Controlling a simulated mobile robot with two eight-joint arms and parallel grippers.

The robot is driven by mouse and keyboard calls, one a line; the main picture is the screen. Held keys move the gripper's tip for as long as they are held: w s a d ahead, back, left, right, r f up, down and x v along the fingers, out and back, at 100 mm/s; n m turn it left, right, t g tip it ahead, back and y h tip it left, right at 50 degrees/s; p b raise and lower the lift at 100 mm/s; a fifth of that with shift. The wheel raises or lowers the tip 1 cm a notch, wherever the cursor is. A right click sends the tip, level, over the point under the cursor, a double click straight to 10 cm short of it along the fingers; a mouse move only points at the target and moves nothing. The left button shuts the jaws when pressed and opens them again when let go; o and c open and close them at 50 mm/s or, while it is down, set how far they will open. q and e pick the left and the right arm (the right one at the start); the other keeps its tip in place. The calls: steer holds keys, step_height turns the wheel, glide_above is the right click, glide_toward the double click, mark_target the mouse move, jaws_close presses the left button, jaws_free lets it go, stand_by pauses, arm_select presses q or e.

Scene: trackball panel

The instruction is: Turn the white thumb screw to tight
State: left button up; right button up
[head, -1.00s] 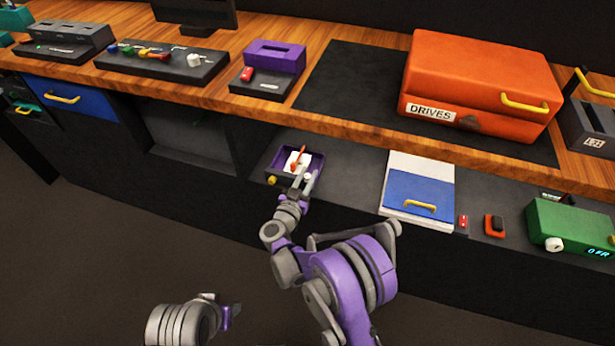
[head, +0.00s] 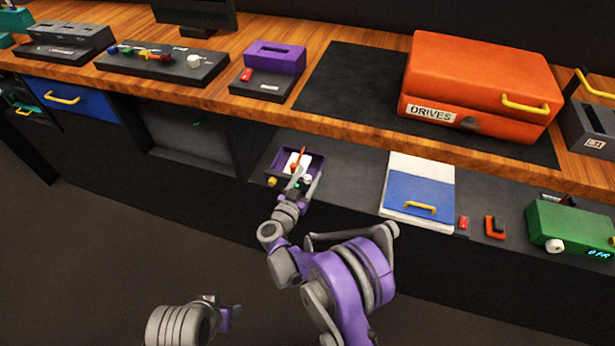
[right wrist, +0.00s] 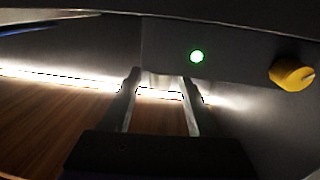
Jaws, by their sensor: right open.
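A small white knob, which looks like the thumb screw (head: 307,180), sits on the front of the purple-edged tray unit (head: 318,163) on the lower shelf. My right gripper (head: 304,179) is at this front, with its fingers apart around or just before the knob. In the right wrist view the open fingers (right wrist: 160,82) have a pale, washed-out shape between their tips; contact is unclear. A yellow knob (head: 272,182) is beside it, also in the right wrist view (right wrist: 291,74). A green light (right wrist: 196,57) glows near the fingers. My left gripper (head: 227,315) is low in the head view, its jaws unclear.
A white box with a blue front (head: 418,193) stands right of the tray on the shelf. A green device (head: 572,228) is farther right. The wooden worktop (head: 345,124) overhangs above, carrying an orange case (head: 480,85). Bare dark shelf lies between tray and box.

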steer(key=shift+s, duration=0.1)
steer(key=p+v, duration=0.1)
steer(key=v, duration=0.9)
steer(key=shift+s, duration=0.3)
steer(key=shift+a, duration=0.15)
